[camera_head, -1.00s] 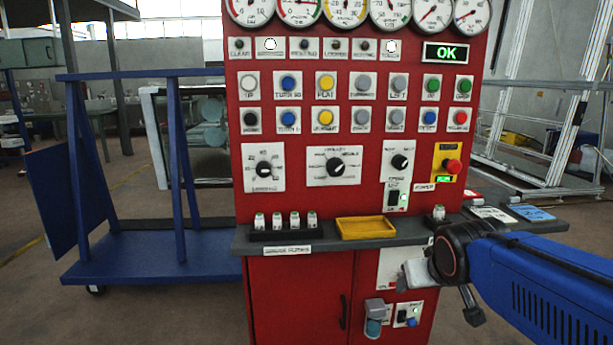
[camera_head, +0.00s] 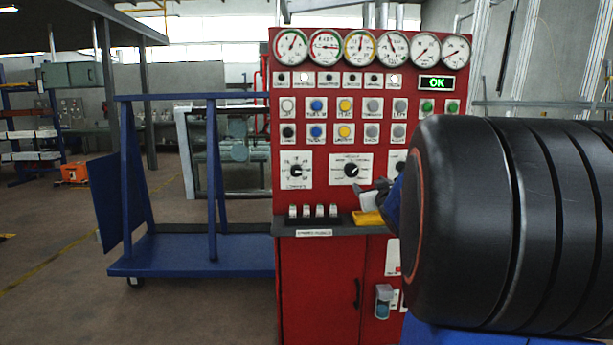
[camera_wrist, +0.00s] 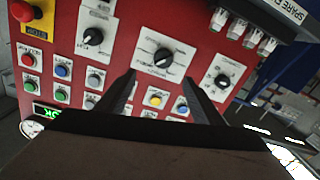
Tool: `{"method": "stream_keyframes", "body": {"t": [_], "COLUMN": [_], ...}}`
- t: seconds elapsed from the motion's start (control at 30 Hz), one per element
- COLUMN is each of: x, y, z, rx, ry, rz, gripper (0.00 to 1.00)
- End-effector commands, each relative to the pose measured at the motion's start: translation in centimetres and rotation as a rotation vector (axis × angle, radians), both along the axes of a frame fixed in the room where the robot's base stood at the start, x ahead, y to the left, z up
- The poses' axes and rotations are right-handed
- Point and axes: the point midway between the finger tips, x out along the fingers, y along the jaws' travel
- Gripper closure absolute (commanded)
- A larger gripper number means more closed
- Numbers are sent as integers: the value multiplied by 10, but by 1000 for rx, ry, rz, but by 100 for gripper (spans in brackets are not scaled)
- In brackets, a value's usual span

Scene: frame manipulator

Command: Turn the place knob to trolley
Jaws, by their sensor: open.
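The red control panel (camera_head: 335,240) carries three black knobs on white plates. The middle knob (camera_head: 351,170) has labels around it; it also shows in the wrist view (camera_wrist: 162,57), just beyond my gripper's fingertips. The left knob (camera_head: 296,170) shows right of it in the wrist view (camera_wrist: 222,81). The third knob (camera_wrist: 93,37) is at the wrist view's left and partly hidden by my arm in the head view. The labels are too small to tell which is the place knob. My gripper (camera_wrist: 160,78) is open and empty, its fingers either side of the middle knob's lower plate, apparently apart from the knob.
Several coloured buttons (camera_head: 345,105) and gauges (camera_head: 362,47) sit above the knobs. A grey shelf (camera_head: 330,228) with several small fuses (camera_head: 313,211) and a yellow tray (camera_head: 367,218) juts out below. A red stop button (camera_wrist: 22,11) is near the third knob. A blue trolley (camera_head: 190,262) stands at left.

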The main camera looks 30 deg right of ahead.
Motion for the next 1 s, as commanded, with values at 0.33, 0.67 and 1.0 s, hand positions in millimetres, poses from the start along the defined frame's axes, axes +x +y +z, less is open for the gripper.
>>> {"method": "stream_keyframes", "body": {"t": [0.33, 0.67, 1.0], "x": [15, 60, 108], "y": [-17, -40, -66], "z": [3, 3, 3], "rx": [-13, -12, -12], "ry": [-18, -16, -17], "rz": [9, 9, 9], "gripper": [39, 39, 39]}}
